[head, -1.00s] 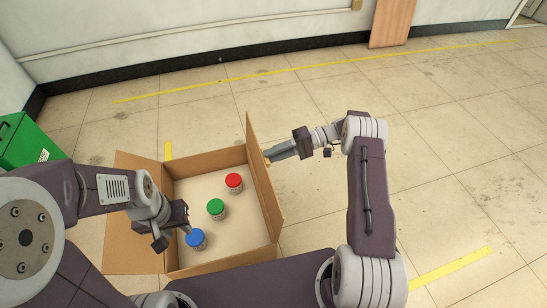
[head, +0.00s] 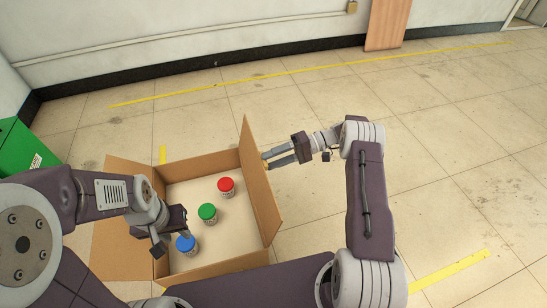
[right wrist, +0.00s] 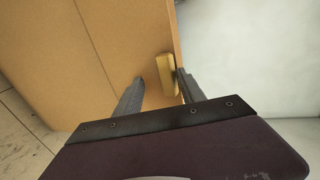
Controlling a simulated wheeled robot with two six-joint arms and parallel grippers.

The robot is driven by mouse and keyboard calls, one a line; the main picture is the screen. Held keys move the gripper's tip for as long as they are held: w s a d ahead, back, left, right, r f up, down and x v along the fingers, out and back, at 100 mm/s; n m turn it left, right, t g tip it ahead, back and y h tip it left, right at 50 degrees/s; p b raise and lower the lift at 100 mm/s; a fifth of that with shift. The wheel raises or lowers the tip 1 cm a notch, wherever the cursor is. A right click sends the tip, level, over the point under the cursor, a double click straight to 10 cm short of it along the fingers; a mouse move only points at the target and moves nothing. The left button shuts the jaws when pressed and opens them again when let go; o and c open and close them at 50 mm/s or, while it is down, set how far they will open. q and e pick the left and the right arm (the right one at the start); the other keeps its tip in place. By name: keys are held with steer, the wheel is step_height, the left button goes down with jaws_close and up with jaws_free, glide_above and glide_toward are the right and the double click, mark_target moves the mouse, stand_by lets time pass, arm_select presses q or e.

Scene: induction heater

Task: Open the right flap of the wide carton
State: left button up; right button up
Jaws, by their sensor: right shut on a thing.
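The wide carton (head: 212,157) stands on the floor in the head view, its top open to the inside. Its right flap (head: 262,190) stands up along the right side. Its left flap (head: 122,256) is folded outward. A small yellow tab (right wrist: 167,75) sits at the flap's edge in the right wrist view. My right gripper (right wrist: 158,88) has its fingers on either side of this tab and is shut on it. In the head view the right gripper (head: 273,158) is outside the right flap. My left gripper (head: 172,240) hangs over the carton's near left corner; its fingers are unclear.
Jars with red (head: 226,185), green (head: 207,211) and blue (head: 185,243) lids stand inside the carton. The blue one is close to my left gripper. A green bin (head: 20,150) is at the left. The floor right of the carton is largely clear beyond my right arm.

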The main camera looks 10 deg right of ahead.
steer(key=shift+o, duration=0.5)
steer(key=shift+s+a+f, duration=0.1)
steer(key=shift+a+f, duration=0.05)
steer(key=shift+f, duration=0.4)
steer(key=shift+r, duration=0.1)
steer(key=v, duration=0.9)
steer(key=shift+r, duration=0.2)
steer(key=shift+c, duration=0.3)
